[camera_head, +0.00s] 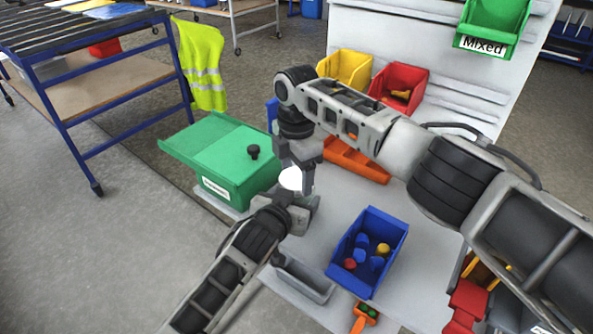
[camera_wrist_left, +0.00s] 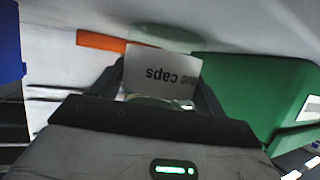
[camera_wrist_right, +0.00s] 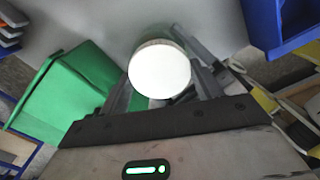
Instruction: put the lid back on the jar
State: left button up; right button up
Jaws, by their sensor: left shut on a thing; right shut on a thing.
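The jar (camera_wrist_left: 162,72) is between the fingers of my left gripper (camera_wrist_left: 160,85) in the left wrist view, its white label reading "blue caps" upside down. The left gripper (camera_head: 290,202) is shut on it in the head view. A round white lid (camera_wrist_right: 160,70) fills the space between the fingers of my right gripper (camera_wrist_right: 162,85) in the right wrist view; that gripper is shut on it. In the head view the white shape (camera_head: 291,178) shows between both grippers, with the right gripper (camera_head: 300,172) above the left. Whether lid and jar touch is hidden.
A green lidded box (camera_head: 235,160) stands close left of the grippers. A blue bin (camera_head: 342,243) with several red, blue and yellow pieces stands to the right. A grey tray (camera_head: 303,280) lies in front. Orange, yellow and red bins (camera_head: 400,80) stand behind.

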jog(key=m, duration=0.3)
jog(key=o, duration=1.1)
jog(key=shift+r, duration=2.25)
jog(key=shift+c, duration=0.4)
notch_tip(320, 180, up, 4)
jog(key=shift+f+m, duration=0.1)
jog(key=shift+m, duration=0.6)
